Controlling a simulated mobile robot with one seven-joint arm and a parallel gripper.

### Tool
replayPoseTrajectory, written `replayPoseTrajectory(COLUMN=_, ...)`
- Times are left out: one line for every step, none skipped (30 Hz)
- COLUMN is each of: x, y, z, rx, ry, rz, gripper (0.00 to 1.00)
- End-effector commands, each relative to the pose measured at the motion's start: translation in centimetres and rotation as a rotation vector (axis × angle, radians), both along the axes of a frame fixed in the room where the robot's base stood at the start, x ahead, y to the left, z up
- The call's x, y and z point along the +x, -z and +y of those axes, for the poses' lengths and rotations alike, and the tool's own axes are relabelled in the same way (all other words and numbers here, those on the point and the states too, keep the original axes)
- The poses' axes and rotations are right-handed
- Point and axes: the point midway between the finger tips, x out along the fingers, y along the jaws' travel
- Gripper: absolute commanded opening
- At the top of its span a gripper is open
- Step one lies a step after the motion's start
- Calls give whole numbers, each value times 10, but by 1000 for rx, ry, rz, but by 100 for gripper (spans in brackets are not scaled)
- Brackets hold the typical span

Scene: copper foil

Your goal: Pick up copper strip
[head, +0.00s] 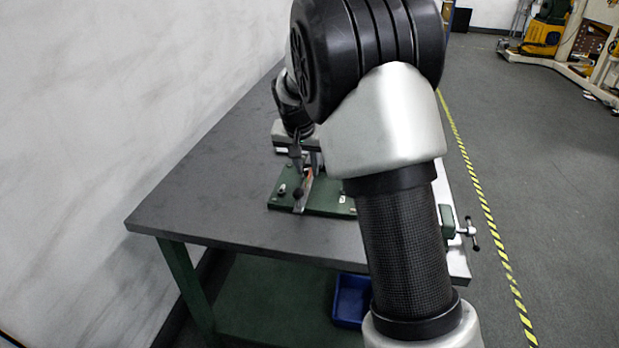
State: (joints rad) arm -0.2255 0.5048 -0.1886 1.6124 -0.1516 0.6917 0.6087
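My gripper (297,163) points down over a green fixture plate (328,203) on the table. It is small and partly covered by my own arm, so I cannot tell whether its fingers are open or shut. A small orange-copper sliver (309,173), which may be the copper strip, shows right beside the gripper tip, above the plate. Most of it is hidden, and I cannot tell whether the gripper touches it. A metal lever with a dark knob (298,192) stands on the plate, close below the gripper.
The dark grey tabletop (200,205) is clear to the left and front of the plate. A green vise with a metal handle (459,228) sits at the right edge. A blue bin (350,300) is below the table. A white wall (120,100) runs along the left.

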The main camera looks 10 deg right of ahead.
Motion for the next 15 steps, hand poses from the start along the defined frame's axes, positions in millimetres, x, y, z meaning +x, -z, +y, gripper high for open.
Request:
replayPoseTrajectory(x=2, y=12, z=0, rx=0, ry=0, rz=1, gripper=24)
replayPoseTrajectory(x=4, y=16, z=-2, rx=-1, ry=2, rz=2, gripper=24)
replayPoseTrajectory(x=6, y=21, z=-3, rx=0, ry=2, rz=2, gripper=24)
replayPoseTrajectory(x=7, y=23, z=-3, rx=-1, ry=2, rz=2, gripper=24)
replayPoseTrajectory(x=8, y=25, z=-4, rx=0, ry=1, rz=1, gripper=24)
replayPoseTrajectory(x=9, y=25, z=-4, rx=0, ry=1, rz=0, gripper=24)
replayPoseTrajectory(x=9, y=26, z=-4, rx=0, ry=1, rz=-1, gripper=24)
replayPoseTrajectory(x=9, y=26, z=-4, rx=0, ry=1, rz=-1, gripper=24)
replayPoseTrajectory(x=9, y=25, z=-3, rx=0, ry=1, rz=-1, gripper=24)
replayPoseTrajectory(x=9, y=25, z=-3, rx=0, ry=1, rz=-1, gripper=24)
replayPoseTrajectory(x=9, y=25, z=-3, rx=0, ry=0, rz=-1, gripper=24)
replayPoseTrajectory(x=9, y=25, z=-3, rx=0, ry=0, rz=-1, gripper=23)
replayPoseTrajectory(x=9, y=25, z=-3, rx=0, ry=0, rz=0, gripper=17)
replayPoseTrajectory(x=9, y=25, z=-3, rx=0, ry=0, rz=0, gripper=12)
replayPoseTrajectory(x=9, y=25, z=-3, rx=0, ry=0, rz=0, gripper=6)
